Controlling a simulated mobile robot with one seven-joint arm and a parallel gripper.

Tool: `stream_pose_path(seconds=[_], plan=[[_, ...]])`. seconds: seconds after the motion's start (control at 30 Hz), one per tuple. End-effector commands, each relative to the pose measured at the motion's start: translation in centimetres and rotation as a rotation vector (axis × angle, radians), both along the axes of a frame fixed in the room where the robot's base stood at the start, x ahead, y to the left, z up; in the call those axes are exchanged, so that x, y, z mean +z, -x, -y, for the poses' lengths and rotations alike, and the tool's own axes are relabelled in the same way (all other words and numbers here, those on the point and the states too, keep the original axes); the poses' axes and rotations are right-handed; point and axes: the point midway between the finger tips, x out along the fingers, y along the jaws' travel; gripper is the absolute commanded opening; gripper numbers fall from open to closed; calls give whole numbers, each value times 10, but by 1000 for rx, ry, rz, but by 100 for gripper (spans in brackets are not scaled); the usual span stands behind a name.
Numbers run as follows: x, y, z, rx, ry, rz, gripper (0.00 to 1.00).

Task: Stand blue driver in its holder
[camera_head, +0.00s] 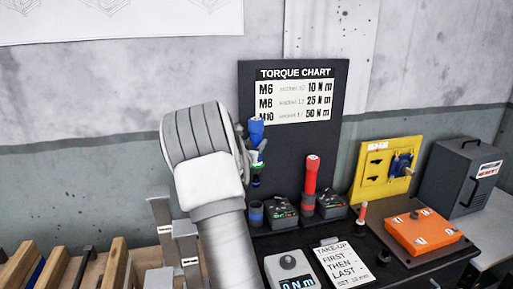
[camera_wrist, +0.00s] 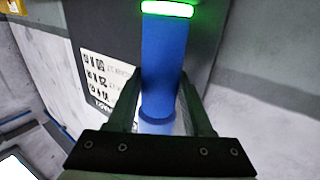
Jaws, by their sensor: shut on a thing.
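The blue driver (camera_head: 256,131) is upright in the head view, held between the fingers of my gripper (camera_head: 258,155). In the wrist view, its blue body (camera_wrist: 163,50) with a lit green ring passes between the two fingers (camera_wrist: 160,100). The driver's lower end shows just below the fingers. A dark holder with a blue band (camera_head: 256,207) stands below it, with a small gap visible between them. The far side of the grip is hidden by my wrist.
A red driver (camera_head: 311,175) stands upright to the right. Small dark units (camera_head: 282,211) with green displays sit beside the holders. A torque chart board (camera_head: 295,155) rises behind. An orange box (camera_head: 420,231) and yellow panel (camera_head: 366,182) are further right.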

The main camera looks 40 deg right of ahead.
Motion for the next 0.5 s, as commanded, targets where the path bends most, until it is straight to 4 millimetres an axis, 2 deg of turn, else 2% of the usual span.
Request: stream_pose_path(seconds=[0.4, 0.5], plan=[[5, 0, -1, -2, 4, 0, 0], [-2, 1, 0, -3, 3, -2, 0]])
